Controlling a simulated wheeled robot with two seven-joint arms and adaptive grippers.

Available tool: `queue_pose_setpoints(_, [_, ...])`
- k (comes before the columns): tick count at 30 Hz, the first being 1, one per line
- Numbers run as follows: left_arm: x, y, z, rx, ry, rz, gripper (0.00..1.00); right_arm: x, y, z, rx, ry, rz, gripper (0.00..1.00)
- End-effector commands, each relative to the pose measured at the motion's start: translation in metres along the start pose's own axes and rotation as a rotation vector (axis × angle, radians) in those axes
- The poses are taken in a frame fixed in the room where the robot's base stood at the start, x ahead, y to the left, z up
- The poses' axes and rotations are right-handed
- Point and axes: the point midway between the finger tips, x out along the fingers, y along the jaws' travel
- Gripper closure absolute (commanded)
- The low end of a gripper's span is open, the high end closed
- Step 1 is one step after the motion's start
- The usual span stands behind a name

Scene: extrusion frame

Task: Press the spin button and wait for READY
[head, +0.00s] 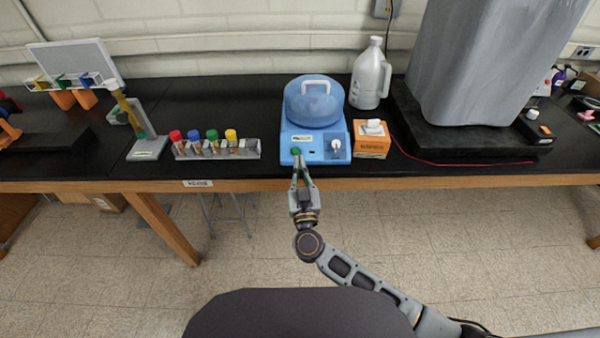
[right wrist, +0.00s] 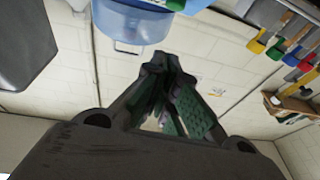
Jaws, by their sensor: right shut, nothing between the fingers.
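A blue centrifuge (head: 319,139) stands on the black bench, its translucent domed lid (head: 314,103) with a white handle closed. On its front panel are a green button (head: 296,151) at the left, a small dark display and a white knob (head: 336,145) at the right. I cannot read the display. My right gripper (head: 299,160) is shut and empty, its tips at or just in front of the green button; I cannot tell whether they touch it. In the right wrist view the shut fingers (right wrist: 168,75) show near the blue lid (right wrist: 130,22). My left gripper is not in view.
A rack (head: 245,152) of tubes with red, blue, green and yellow caps stands left of the centrifuge. An orange box (head: 371,143) is close on its right, with a grey jug (head: 369,78) behind. A grey covered device (head: 480,60) stands further right.

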Motion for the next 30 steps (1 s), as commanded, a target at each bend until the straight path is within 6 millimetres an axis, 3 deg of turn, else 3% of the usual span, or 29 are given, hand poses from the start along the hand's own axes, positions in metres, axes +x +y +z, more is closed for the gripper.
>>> queue_pose_setpoints(20, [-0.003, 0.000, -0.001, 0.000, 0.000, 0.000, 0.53, 0.062, 0.000, -0.001, 0.000, 0.002, 0.000, 1.00])
queue_pose_setpoints(30, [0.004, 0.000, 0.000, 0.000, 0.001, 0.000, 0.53, 0.070, 0.000, 0.030, -0.002, 0.000, 0.000, 1.00])
